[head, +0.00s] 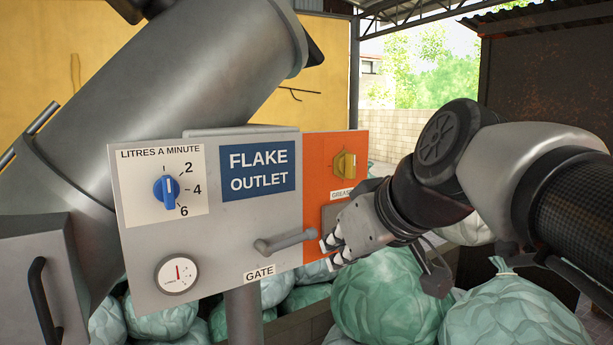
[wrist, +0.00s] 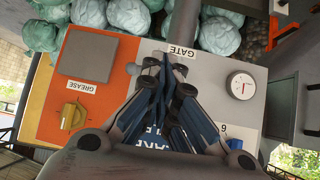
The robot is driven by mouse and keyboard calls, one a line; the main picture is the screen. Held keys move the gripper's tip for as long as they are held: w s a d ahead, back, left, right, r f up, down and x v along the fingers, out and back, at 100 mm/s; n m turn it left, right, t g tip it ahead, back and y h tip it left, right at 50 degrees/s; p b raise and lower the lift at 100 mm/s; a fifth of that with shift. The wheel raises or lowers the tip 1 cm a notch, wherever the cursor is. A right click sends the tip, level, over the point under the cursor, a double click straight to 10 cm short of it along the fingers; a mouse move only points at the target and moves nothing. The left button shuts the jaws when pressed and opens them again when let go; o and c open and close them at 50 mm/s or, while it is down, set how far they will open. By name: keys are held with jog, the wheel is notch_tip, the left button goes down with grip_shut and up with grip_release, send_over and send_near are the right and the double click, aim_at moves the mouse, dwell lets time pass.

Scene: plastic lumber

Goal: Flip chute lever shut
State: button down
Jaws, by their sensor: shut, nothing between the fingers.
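The grey gate lever (head: 288,241) sticks out from the lower part of the grey panel (head: 225,235), above the GATE label (head: 259,274). It points right and slightly up, nearly level. My gripper (head: 331,250) is just right of the lever's free end, with its fingers shut and empty. I cannot tell whether they touch the lever. In the wrist view the shut fingers (wrist: 165,75) reach toward the GATE label (wrist: 182,52) and hide most of the lever. A small pale end, apparently the lever's, shows left of them (wrist: 133,69).
The panel also bears a blue flow knob (head: 166,191), a round gauge (head: 177,274) and a FLAKE OUTLET sign (head: 258,171). An orange section with a yellow grease knob (head: 345,165) is at the right. Green bags (head: 385,295) lie below. A big grey chute (head: 180,100) rises behind.

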jog(key=w+a+r+n+y+p, duration=0.1)
jog(key=w+a+r+n+p, duration=0.1)
jog(key=w+r, duration=0.5)
jog(key=p, duration=0.1)
send_over(287, 240)
jog(key=d, duration=0.2)
notch_tip(287, 240, down, 6)
jog(key=shift+f+t, duration=0.3)
jog(key=shift+f, duration=0.5)
jog(key=f+b, duration=0.1)
jog(key=b, duration=0.1)
jog(key=shift+w+d+f+b, duration=0.1)
jog(key=shift+d+f+b, duration=0.05)
jog(key=shift+f+b, duration=0.2)
jog(key=shift+d, duration=0.15)
jog(key=shift+r, duration=0.1)
